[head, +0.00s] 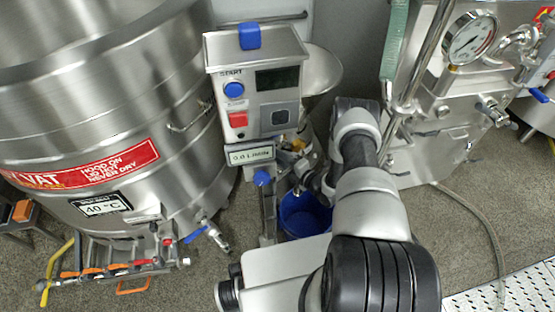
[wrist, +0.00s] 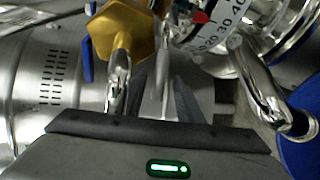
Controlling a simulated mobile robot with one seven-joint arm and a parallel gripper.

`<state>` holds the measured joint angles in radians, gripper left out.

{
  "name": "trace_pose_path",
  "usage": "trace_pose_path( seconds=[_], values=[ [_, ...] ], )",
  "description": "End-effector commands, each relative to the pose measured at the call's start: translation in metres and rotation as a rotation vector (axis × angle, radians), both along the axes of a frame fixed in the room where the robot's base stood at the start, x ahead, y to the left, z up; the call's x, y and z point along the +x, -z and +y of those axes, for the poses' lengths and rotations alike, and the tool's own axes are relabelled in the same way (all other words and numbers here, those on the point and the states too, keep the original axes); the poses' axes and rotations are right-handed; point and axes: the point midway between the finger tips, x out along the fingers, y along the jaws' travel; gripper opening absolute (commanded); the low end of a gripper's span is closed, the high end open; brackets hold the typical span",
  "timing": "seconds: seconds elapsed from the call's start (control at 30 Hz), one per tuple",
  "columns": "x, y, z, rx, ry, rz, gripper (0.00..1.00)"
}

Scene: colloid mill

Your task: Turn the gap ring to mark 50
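The gap ring (wrist: 222,40) shows at the top right of the wrist view as a pale metal band with dark numbers, 30 and part of a 40 among them. A small red marker (wrist: 201,17) sits at its edge. My gripper (wrist: 163,92) points towards the mill just below the ring, its two dark fingers apart. A shiny thin metal bar (wrist: 164,65) shows between the fingers; I cannot tell whether they touch it. In the head view my arm and the control box hide most of the ring.
A yellow knob (wrist: 125,28) stands close to the left finger. A bent steel pipe (wrist: 262,85) and a blue bucket (wrist: 300,140) are at the right. In the head view the control box (head: 257,95) stands above the mill, with a large steel vat (head: 100,110) to its left.

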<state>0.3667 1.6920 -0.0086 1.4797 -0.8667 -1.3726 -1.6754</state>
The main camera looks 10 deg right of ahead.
Motion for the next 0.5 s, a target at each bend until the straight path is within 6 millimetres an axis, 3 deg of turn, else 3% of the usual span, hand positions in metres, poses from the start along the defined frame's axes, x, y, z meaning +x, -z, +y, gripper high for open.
trace_pose_path(
  seconds=[0.4, 0.5],
  values=[
    [0.0094, 0.0019, 0.0050, 0.001, 0.000, 0.000, 0.33],
    [0.0093, 0.0019, 0.0050, 0.001, 0.000, 0.000, 0.19]
  ],
)
